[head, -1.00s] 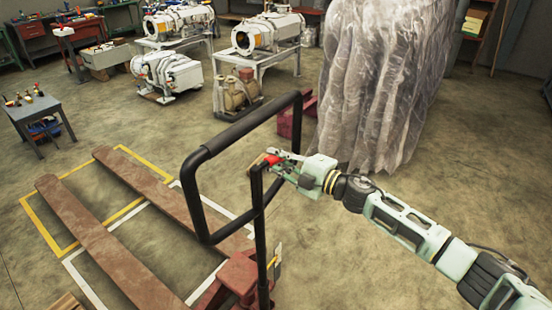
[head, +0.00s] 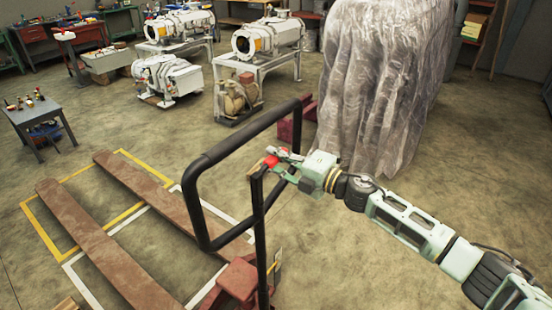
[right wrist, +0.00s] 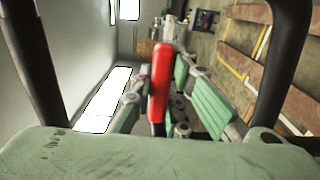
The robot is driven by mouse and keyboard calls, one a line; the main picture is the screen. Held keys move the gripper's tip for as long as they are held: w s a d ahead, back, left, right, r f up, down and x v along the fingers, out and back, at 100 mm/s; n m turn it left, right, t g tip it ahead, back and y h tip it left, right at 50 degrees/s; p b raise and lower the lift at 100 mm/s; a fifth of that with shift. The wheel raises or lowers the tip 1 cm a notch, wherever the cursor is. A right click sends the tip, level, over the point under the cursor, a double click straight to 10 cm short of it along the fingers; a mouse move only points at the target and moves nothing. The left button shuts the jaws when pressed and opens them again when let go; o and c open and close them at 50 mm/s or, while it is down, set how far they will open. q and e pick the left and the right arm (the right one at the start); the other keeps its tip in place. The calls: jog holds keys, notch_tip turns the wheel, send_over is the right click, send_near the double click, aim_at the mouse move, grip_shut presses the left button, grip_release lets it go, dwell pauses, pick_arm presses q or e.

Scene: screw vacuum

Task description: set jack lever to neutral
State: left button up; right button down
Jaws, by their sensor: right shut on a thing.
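The pallet jack's black loop handle (head: 196,200) stands upright in front of me in the head view. Its small red lever (head: 271,161) is at the top of the handle's central post. My right gripper (head: 277,166) is at this lever, inside the loop. In the right wrist view the red lever (right wrist: 160,88) stands between the fingers of the gripper (right wrist: 158,105), which is shut on it. The fingers partly cover the lever in the head view. My left gripper is not in view.
The jack's rusty red forks (head: 100,250) reach left over yellow and white floor lines. A plastic-wrapped tall object (head: 375,90) stands behind my right arm. A small grey table (head: 38,115) is at the far left. White vacuum machines (head: 265,38) stand at the back.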

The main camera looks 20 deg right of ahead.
jog(key=c, duration=1.7)
grip_release()
jog(key=v, duration=1.2)
jog(key=shift+d, duration=0.1)
